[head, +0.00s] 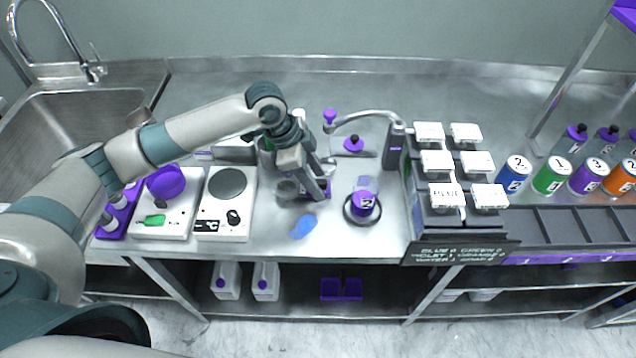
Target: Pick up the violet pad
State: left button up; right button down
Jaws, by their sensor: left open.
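My left gripper (318,194) reaches down over the middle of the steel counter, with its jaws open. A small violet piece (326,189) shows right at its fingertips, mostly covered by the gripper; I cannot tell whether it is the violet pad or whether the fingers touch it. A flat blue pad (303,226) lies on the counter in front of the gripper. My right gripper is not in view.
A white scale with a round grey plate (228,184) and a violet-topped white device (166,184) stand left. A curved metal tap (365,116) rises behind. A rack with white blocks (436,162) and numbered cans (551,175) are right. The counter's front edge is close.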

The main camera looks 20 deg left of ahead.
pick_arm(q)
jog(key=shift+d+f, duration=0.2)
jog(key=shift+f, duration=0.4)
jog(key=c, duration=0.8)
jog(key=shift+r, duration=0.1)
